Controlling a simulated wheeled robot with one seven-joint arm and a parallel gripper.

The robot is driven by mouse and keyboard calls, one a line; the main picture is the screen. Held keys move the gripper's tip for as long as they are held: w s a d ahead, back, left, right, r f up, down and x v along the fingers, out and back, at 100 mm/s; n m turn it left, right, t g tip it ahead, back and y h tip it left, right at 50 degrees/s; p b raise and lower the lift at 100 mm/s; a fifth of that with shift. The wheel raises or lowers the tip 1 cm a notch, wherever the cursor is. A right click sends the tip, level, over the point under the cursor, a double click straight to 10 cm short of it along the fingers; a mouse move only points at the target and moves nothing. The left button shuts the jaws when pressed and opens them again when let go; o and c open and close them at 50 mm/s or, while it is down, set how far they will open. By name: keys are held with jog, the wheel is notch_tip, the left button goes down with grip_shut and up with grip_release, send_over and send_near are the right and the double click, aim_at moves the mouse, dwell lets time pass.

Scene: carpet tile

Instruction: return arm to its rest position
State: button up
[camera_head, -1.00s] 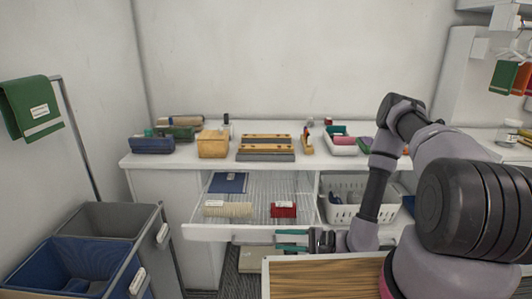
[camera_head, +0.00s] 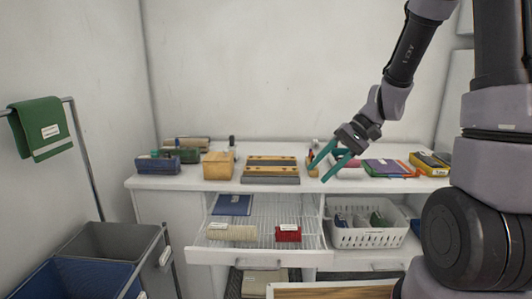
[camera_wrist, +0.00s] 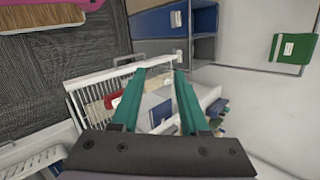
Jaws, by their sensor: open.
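My gripper (camera_head: 328,162) has teal fingers and is open and empty. In the head view it hangs in the air in front of the right half of the white counter, pointing down and left, with my arm raised on the right. In the wrist view the two spread fingers of my gripper (camera_wrist: 155,100) show with nothing between them. Beyond them lies the pulled-out wire drawer (camera_head: 262,255), which holds a red block (camera_head: 288,233), a cream ribbed roll (camera_head: 231,232) and a dark blue flat item (camera_head: 233,205).
A white basket (camera_head: 368,238) stands right of the drawer. Counter items include a yellow box (camera_head: 218,165), wooden-topped blocks (camera_head: 271,170) and flat coloured packs (camera_head: 388,168). Bins (camera_head: 120,250) and a green towel (camera_head: 40,128) are at left. Air above the counter's left half is clear.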

jog(key=s+d+r+m+t+h, duration=0.1)
jog(key=s+d+r+t+h, duration=0.2)
jog(key=r, duration=0.6)
jog(key=s+d+r+m+t+h, duration=0.1)
jog(key=s+d+r+t+h, duration=0.2)
jog(key=s+d+r+t, duration=0.2)
notch_tip(320, 180, up, 5)
jog(key=shift+s+d+f+t+h, duration=0.1)
jog(key=shift+s+d+t+h, duration=0.25)
jog(key=shift+d, duration=0.8)
